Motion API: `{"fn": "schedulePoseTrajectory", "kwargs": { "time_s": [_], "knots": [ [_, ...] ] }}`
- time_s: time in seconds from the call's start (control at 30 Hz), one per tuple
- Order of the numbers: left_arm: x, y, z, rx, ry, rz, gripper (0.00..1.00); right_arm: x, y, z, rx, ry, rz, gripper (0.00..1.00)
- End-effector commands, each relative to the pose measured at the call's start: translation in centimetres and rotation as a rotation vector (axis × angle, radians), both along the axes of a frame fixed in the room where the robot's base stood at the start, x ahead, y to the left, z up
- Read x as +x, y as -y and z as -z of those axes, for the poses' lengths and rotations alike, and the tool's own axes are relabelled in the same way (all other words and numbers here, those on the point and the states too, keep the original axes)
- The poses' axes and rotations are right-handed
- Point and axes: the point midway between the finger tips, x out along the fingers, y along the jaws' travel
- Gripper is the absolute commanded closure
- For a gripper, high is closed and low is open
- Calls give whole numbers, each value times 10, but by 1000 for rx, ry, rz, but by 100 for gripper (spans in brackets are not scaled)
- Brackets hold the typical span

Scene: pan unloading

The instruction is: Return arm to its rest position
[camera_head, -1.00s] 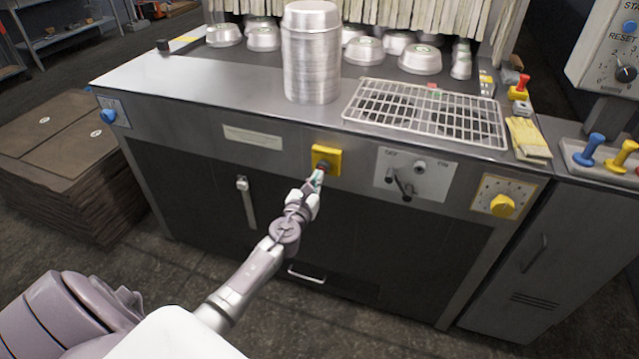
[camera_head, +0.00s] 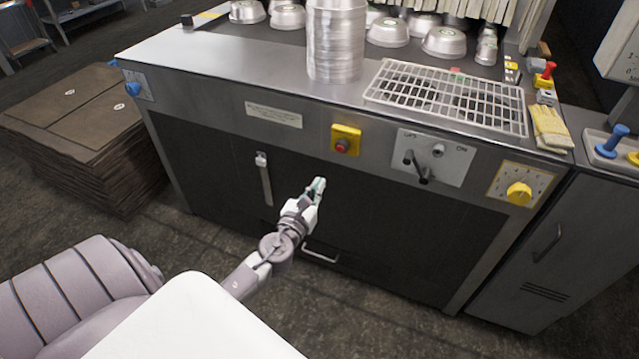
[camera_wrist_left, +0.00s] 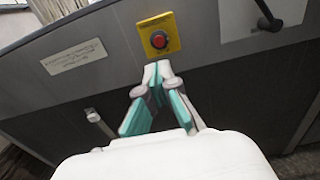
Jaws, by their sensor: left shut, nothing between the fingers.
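My left gripper (camera_head: 318,187) is shut and empty, in front of the machine's dark lower front. It is apart from the yellow plate with the red button (camera_head: 341,146), which is a little above and to the right of its fingertips in the head view. In the left wrist view the teal-lined fingers (camera_wrist_left: 157,68) meet at the tips, just below the red button (camera_wrist_left: 159,40). My left arm comes in from the lower left. My right gripper is in neither view.
The machine's metal top (camera_head: 235,55) carries a tall stack of pans (camera_head: 335,45), a white wire rack (camera_head: 450,97) and several round pans. A lever panel (camera_head: 433,157) and yellow knob (camera_head: 519,193) are on the front. Stacked brown sheets (camera_head: 70,130) stand at left. The floor before the machine is clear.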

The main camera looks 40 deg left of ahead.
Motion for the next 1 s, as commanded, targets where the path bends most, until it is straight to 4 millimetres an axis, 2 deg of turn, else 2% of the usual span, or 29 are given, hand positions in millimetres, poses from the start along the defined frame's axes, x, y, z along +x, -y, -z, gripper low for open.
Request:
{"fn": "schedulePoseTrajectory", "kwargs": {
  "time_s": [0.67, 0.77, 0.87, 0.97, 1.0],
  "knots": [
    [0, 0, 0, 0, -1, 0, 100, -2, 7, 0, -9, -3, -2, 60],
    [0, 0, 5, -18, -8, -1, 100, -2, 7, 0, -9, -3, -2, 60],
    [-5, 0, 32, -125, -46, -13, 100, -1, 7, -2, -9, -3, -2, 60],
    [-18, 2, 87, -350, -117, -53, 100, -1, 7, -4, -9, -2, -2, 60],
    [-27, 4, 114, -464, -151, -82, 100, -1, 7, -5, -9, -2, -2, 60]
  ]
}}
